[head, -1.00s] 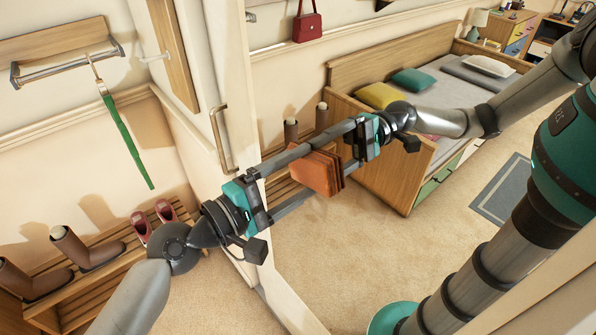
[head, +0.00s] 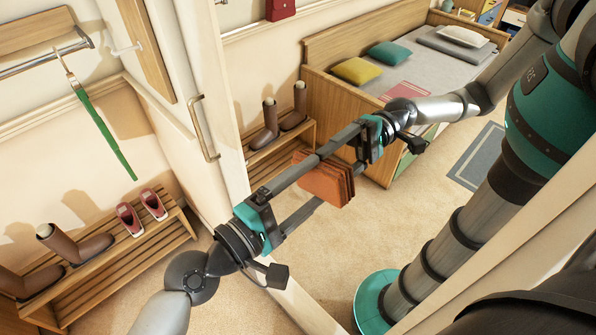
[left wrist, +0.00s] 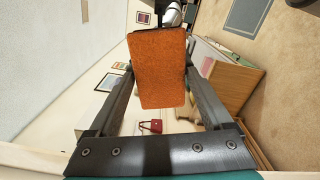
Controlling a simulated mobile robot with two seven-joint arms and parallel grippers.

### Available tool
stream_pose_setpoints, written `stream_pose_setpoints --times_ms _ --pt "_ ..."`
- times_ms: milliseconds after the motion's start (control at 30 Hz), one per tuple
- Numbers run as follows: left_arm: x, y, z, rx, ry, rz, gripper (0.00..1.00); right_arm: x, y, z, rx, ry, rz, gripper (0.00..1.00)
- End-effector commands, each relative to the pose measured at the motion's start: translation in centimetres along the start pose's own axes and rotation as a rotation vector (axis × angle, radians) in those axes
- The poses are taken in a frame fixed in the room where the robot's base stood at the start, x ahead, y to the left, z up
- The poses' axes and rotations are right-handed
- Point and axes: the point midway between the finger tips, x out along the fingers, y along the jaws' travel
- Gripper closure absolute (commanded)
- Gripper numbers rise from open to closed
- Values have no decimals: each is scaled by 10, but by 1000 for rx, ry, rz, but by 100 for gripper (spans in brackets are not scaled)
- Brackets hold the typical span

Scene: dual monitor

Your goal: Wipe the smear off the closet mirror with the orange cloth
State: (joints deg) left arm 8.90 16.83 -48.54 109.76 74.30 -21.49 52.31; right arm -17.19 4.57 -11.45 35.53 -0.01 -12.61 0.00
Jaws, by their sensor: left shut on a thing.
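My left gripper (head: 312,184) reaches in from the lower left, shut on the orange cloth (head: 318,181). In the left wrist view the cloth (left wrist: 158,68) hangs between its two fingers. The closet mirror (head: 430,225) fills the right of the head view and reflects my gripper, arm and column. The cloth and its reflection meet, so the cloth is at or very near the glass; I cannot tell whether it presses. A pinkish-red patch (head: 403,92) shows over the reflected bed; I cannot tell whether it is the smear. My right gripper is not in view.
Left of the mirror are a door handle (head: 204,128), a hanging green strap (head: 105,130) and a slatted shoe rack (head: 115,270) with boots and red shoes. The bed (head: 345,115) and rug (head: 478,157) show in the mirror.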

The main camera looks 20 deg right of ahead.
Motion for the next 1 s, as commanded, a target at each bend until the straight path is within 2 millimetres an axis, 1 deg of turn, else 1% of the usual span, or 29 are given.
stream_pose_setpoints --times_ms 233,533,733,1000 --pt "0 -2 9 -1 0 0 70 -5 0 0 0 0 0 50" --pt "2 -9 34 -2 0 1 70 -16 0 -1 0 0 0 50" --pt "2 -12 42 -2 -2 2 70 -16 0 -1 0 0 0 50" --pt "0 -19 64 -3 -1 2 70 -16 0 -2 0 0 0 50"
